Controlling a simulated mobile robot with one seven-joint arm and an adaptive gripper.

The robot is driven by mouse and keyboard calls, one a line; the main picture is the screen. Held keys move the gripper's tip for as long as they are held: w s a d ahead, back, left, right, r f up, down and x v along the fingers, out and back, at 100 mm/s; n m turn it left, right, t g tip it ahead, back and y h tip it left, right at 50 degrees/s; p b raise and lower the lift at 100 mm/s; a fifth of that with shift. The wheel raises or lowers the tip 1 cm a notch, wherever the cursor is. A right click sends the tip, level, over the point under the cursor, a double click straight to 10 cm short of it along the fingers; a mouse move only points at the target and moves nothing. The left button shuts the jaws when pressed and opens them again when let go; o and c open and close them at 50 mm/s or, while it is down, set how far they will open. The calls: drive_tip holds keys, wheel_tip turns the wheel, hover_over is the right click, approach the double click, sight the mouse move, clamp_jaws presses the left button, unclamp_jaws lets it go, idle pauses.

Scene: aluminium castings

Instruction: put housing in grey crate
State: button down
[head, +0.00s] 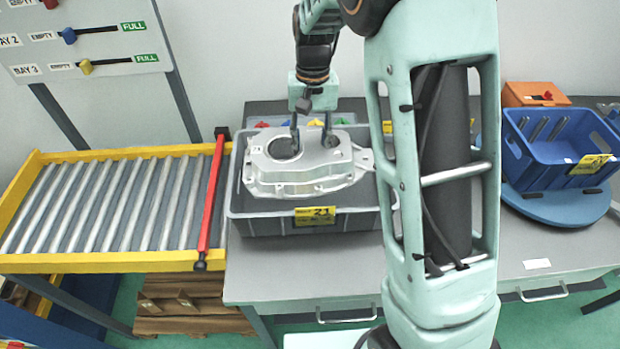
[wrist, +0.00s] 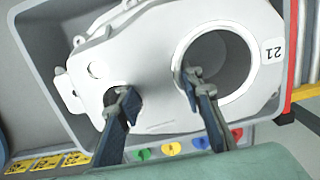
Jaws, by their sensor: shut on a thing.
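The housing (head: 305,170) is a pale aluminium casting with a large round bore and a smaller hole. It lies roughly level over the grey crate (head: 265,226), which carries a yellow 21 label. In the wrist view the housing (wrist: 155,45) bears a 21 mark and lies within the crate's outline (wrist: 35,65). My gripper (head: 311,138) is shut on the housing from above; in the wrist view (wrist: 158,90) one finger sits at the large bore, the other at the small hole. The crate floor is mostly hidden, and whether the housing touches it I cannot tell.
A roller conveyor (head: 110,205) with a red bar (head: 212,200) stands left of the crate. A blue crate (head: 560,165) sits on a round blue turntable at right, with an orange box (head: 535,94) behind. Coloured knobs lie behind the grey crate. The front tabletop is clear.

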drive_tip(key=shift+f+p, duration=0.55)
drive_tip(key=shift+f, duration=4.3)
drive_tip(key=c, duration=1.3)
unclamp_jaws()
drive_tip(key=shift+s+f, duration=0.1)
drive_tip(key=shift+f, duration=0.05)
drive_tip(key=r, duration=0.4)
drive_tip(key=r+b, duration=0.1)
drive_tip(key=r, duration=0.3)
drive_tip(key=w+r, duration=0.1)
drive_tip(key=r, duration=0.3)
drive_tip(key=shift+d, duration=0.2)
